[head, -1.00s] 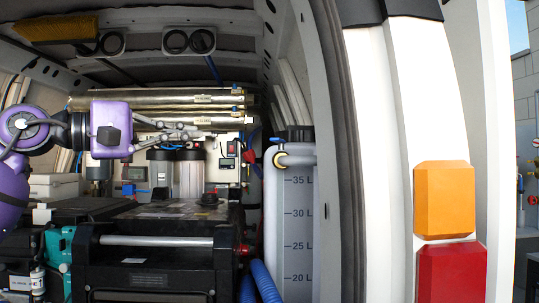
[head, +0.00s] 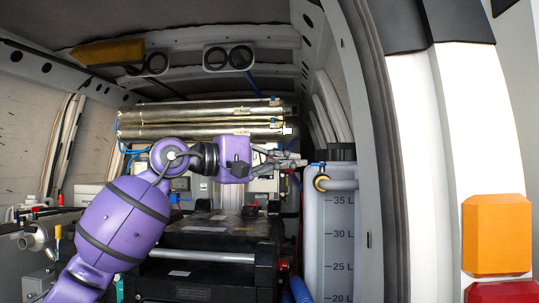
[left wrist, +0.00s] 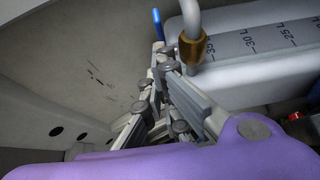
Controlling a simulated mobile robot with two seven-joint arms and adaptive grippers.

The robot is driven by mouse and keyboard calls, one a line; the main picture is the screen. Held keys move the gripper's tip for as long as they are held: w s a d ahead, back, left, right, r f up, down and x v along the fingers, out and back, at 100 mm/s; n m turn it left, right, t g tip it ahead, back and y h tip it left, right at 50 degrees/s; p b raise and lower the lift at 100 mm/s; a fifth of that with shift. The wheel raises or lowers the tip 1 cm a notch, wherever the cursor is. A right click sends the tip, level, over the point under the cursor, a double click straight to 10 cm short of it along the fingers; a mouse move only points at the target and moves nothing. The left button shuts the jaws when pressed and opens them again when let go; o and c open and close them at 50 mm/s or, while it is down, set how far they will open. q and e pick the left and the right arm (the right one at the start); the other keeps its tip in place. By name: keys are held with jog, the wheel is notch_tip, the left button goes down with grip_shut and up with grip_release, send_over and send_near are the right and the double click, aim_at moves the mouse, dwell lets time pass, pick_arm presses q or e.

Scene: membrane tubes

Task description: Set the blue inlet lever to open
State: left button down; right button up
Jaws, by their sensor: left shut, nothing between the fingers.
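A blue lever (left wrist: 157,24) shows upright in the left wrist view, beside a brass fitting (left wrist: 193,46) on a pale pipe. In the head view a small blue piece (head: 318,164) sits by the top of the white tank (head: 313,225), next to the brass-ringed pipe end. My left gripper (head: 303,162) is shut and empty, pointing right, with its tips just left of the tank top. In the left wrist view its fingertips (left wrist: 166,58) are close below the blue lever; whether they touch it I cannot tell. My right gripper is not in view.
Gold membrane tubes (head: 200,122) with small blue parts at their right ends lie behind and above my left arm. A black case (head: 215,235) stands below it. The van's door frame (head: 385,200) rises right of the tank. Blue hose (head: 300,290) runs at the tank's foot.

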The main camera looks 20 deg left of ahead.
pick_arm(q)
jog(key=shift+w+d+f, duration=0.15)
jog(key=shift+d, duration=0.1)
jog(key=shift+s+d, duration=0.2)
jog(key=shift+d, duration=0.4)
jog(key=shift+a, duration=0.1)
